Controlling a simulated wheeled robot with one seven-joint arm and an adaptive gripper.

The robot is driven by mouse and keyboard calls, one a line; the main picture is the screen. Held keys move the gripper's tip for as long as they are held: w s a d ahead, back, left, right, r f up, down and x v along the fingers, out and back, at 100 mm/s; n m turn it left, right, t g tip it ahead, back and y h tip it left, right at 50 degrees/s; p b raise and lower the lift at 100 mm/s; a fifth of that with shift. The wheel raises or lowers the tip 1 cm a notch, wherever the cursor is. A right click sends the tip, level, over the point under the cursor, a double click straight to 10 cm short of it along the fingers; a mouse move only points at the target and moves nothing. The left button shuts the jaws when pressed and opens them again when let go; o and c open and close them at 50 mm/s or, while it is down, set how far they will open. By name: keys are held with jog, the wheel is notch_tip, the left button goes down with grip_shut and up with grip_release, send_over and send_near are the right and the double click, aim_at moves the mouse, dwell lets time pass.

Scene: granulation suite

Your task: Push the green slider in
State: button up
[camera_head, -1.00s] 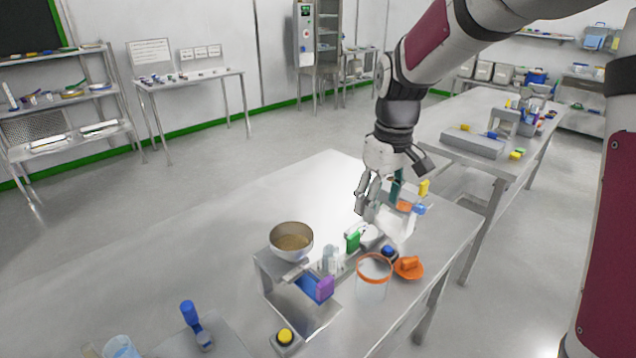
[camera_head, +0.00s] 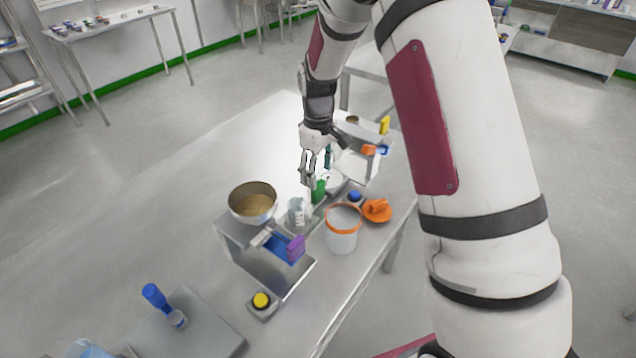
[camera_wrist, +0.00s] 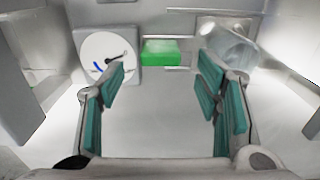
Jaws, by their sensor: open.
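The green slider (camera_head: 318,191) is a small block on the bench, beside a white round dial (camera_head: 333,181). In the wrist view the green slider (camera_wrist: 160,52) sits at top centre, between two thin metal rails, with the dial (camera_wrist: 107,55) to its left. My gripper (camera_head: 309,182) points down just beside the green slider in the head view. In the wrist view my gripper (camera_wrist: 162,72) is open and empty, its teal pads wide apart on either side of the slider's line. I cannot tell whether it touches the slider.
A clear beaker (camera_head: 297,212) stands close to the slider. A metal bowl (camera_head: 253,203) rests on a stand with a purple-fronted blue drawer (camera_head: 296,249). An orange-rimmed container (camera_head: 342,236) and an orange scoop (camera_head: 377,210) lie to the right.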

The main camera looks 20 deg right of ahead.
aim_at(318, 183)
jog(key=shift+f, duration=2.45)
